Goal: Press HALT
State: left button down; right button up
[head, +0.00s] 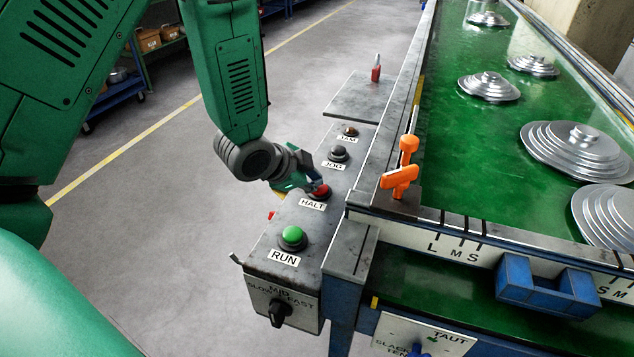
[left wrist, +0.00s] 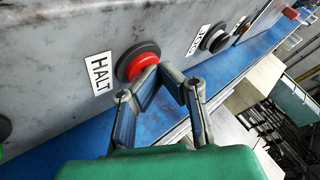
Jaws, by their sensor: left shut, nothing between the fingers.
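The red HALT button (head: 319,191) sits on the grey control panel, with its HALT label (head: 312,204) just below it in the head view. In the left wrist view the red button (left wrist: 140,66) has a dark collar, and the HALT label (left wrist: 99,73) is to its left. My left gripper (head: 312,187) is shut and empty, its fingertips at the button. In the left wrist view the fingertips (left wrist: 163,70) overlap the button's right edge; whether they touch it I cannot tell. My right gripper is not in view.
On the same panel are a green RUN button (head: 292,236), a black JOG button (head: 338,153), a JAM lamp (head: 350,131) and a speed knob (head: 279,313). An orange lever (head: 402,170) stands to the right, beside the green conveyor (head: 455,130) carrying stacked metal lids (head: 488,86).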

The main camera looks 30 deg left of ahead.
aim_at(318, 188)
pick_arm(q)
jog(key=r+p, duration=0.2)
jog(key=d+r+p, duration=0.1)
jog(key=r+p, duration=0.1)
jog(key=r, duration=0.1)
jog(key=shift+d+r+p, duration=0.15)
jog(key=shift+r+p, duration=0.05)
jog(key=shift+p, duration=0.15)
jog(key=shift+a+r+p, duration=0.25)
jog(key=shift+r+p, duration=0.2)
jog(key=shift+a+f, duration=0.1)
jog(key=shift+a, duration=0.05)
jog(key=shift+d, duration=0.25)
